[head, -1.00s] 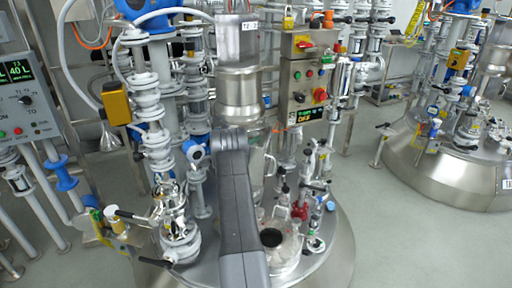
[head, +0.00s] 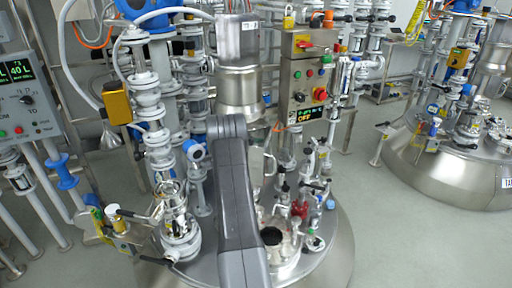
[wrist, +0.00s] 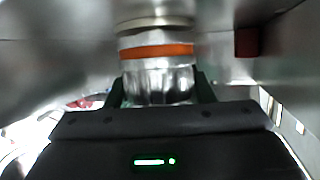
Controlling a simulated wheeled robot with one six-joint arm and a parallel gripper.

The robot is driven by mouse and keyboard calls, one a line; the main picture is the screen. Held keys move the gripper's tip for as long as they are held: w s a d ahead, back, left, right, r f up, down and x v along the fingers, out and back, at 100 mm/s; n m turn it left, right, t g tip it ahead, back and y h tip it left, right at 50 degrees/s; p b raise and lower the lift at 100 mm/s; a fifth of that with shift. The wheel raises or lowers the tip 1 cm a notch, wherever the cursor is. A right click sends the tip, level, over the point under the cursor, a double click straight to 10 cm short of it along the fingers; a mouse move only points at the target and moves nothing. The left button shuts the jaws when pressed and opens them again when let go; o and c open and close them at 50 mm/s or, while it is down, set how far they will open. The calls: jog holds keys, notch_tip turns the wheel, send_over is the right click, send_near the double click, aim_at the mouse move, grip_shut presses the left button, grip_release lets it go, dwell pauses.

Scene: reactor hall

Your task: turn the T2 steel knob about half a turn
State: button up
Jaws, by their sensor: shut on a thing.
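In the wrist view a shiny steel knob (wrist: 158,84) sits in the upper middle, with an orange band (wrist: 157,51) around the part just above it. The dark green fingers of my gripper (wrist: 160,92) stand on either side of the knob and are shut on it. No T2 marking can be read on the knob in this view. In the head view my gripper and the knob are hidden behind my grey arm, which reaches to the steel column in the middle.
A control panel (head: 307,75) with coloured buttons stands right of the steel column (head: 240,90). Glassware and valves crowd the domed vessel lid (head: 325,248) around my arm. White pipework (head: 150,110) stands to the left. Open floor (head: 365,215) lies to the right.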

jog(key=o, duration=1)
jog(key=b+v, duration=0.2)
jog(key=v, duration=1.1)
jog(key=shift+s+a+r, duration=0.15)
jog(key=shift+s+a, duration=0.1)
jog(key=shift+s, duration=0.05)
jog(key=shift+d, duration=0.15)
